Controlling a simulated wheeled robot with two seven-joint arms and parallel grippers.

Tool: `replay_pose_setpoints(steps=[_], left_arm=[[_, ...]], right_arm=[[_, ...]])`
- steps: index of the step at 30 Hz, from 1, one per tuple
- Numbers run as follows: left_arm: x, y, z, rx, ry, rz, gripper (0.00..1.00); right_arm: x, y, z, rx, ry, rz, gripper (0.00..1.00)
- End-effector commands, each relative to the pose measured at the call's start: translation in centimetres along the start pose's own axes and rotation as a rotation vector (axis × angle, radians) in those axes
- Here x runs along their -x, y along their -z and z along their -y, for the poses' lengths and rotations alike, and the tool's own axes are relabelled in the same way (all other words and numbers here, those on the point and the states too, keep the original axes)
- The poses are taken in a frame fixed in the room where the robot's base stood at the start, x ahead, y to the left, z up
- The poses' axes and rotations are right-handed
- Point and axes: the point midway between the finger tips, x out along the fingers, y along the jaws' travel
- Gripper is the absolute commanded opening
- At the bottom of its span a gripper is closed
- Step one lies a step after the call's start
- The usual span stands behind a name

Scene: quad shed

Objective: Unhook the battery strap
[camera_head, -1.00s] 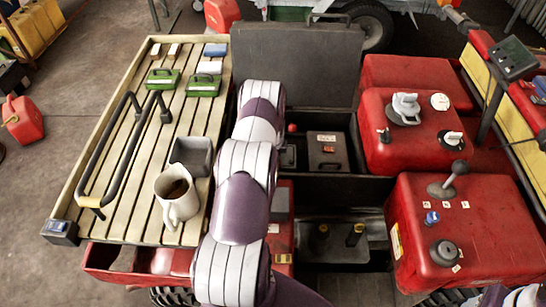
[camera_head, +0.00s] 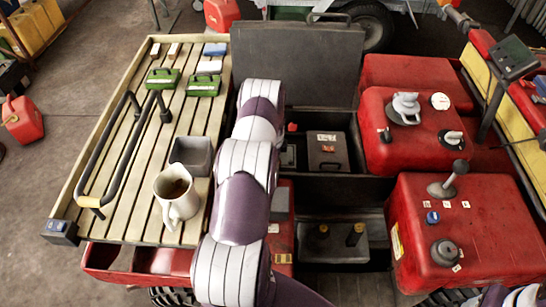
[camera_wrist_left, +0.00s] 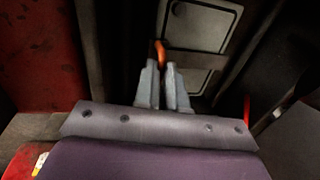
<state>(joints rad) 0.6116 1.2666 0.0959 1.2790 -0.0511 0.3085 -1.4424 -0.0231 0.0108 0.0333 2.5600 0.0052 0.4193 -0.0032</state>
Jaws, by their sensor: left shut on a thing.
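In the left wrist view, the two grey fingers of my left gripper (camera_wrist_left: 163,85) are closed on a small orange piece (camera_wrist_left: 160,52) that sticks out past their tips. It may be part of the battery strap; most of it is hidden by the fingers. A grey box with raised panels (camera_wrist_left: 198,45) lies just beyond the fingertips. In the head view my left arm covers its own gripper. A grey box with a red label and dark handle (camera_head: 327,152) sits in the open compartment, right of the arm. A small red knob (camera_head: 292,127) shows beside it. My right gripper is out of view.
A slatted rack (camera_head: 122,150) on the left carries a mug (camera_head: 174,200), a grey tray (camera_head: 190,155) and green boxes (camera_head: 163,78). The dark lid (camera_head: 297,65) stands open behind the compartment. Red tanks (camera_head: 465,232) with knobs stand on the right.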

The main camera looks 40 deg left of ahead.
Motion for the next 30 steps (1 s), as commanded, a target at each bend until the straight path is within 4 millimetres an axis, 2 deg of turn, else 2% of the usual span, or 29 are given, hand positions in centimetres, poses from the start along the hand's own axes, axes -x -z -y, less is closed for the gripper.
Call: replay_pose_setpoints(steps=[21,30], left_arm=[[3.6,0.0,5.9,0.000,0.019,-0.001,0.00],[4.0,0.0,7.0,0.001,0.011,-0.001,0.00]], right_arm=[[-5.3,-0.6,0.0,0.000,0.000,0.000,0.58],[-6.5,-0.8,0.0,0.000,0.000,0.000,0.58]])
